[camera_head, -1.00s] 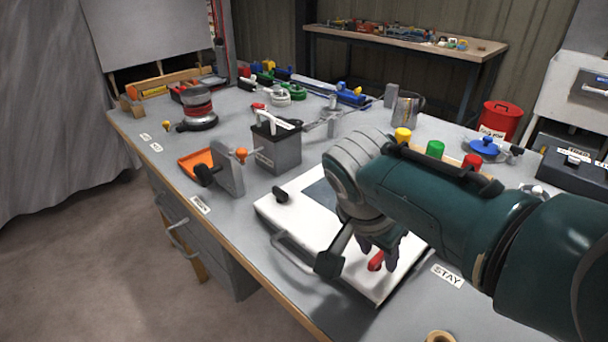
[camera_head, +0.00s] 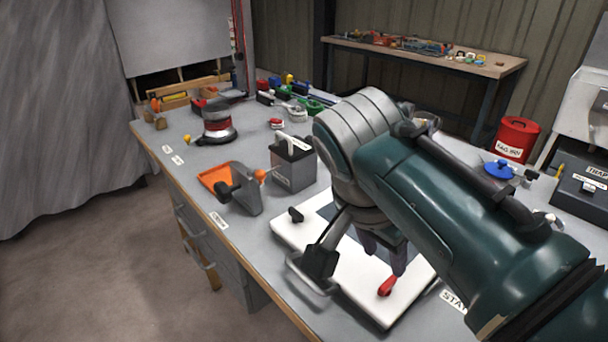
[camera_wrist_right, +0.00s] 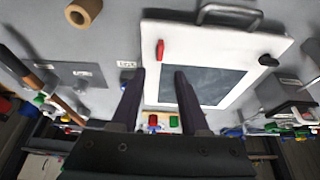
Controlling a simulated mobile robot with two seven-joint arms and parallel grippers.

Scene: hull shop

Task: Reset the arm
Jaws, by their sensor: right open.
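My right arm comes in from the right. Its gripper (camera_head: 385,256) is open and empty above a white panel (camera_head: 372,302) on the bench. In the head view the fingers stand clear of a red lever (camera_head: 388,286) on the panel. The right wrist view shows both dark fingers apart (camera_wrist_right: 160,75) with nothing between the tips, and the red lever (camera_wrist_right: 160,49) and the panel (camera_wrist_right: 190,35) beyond them. The panel has a dark window (camera_wrist_right: 205,84), a grey handle (camera_wrist_right: 230,14) and a black knob (camera_head: 296,214). My left gripper is not in view.
A red-banded sander (camera_head: 217,125) is farther left. A red can (camera_head: 516,138) and a dark box (camera_head: 583,195) stand at the right. Floor is clear left of the bench.

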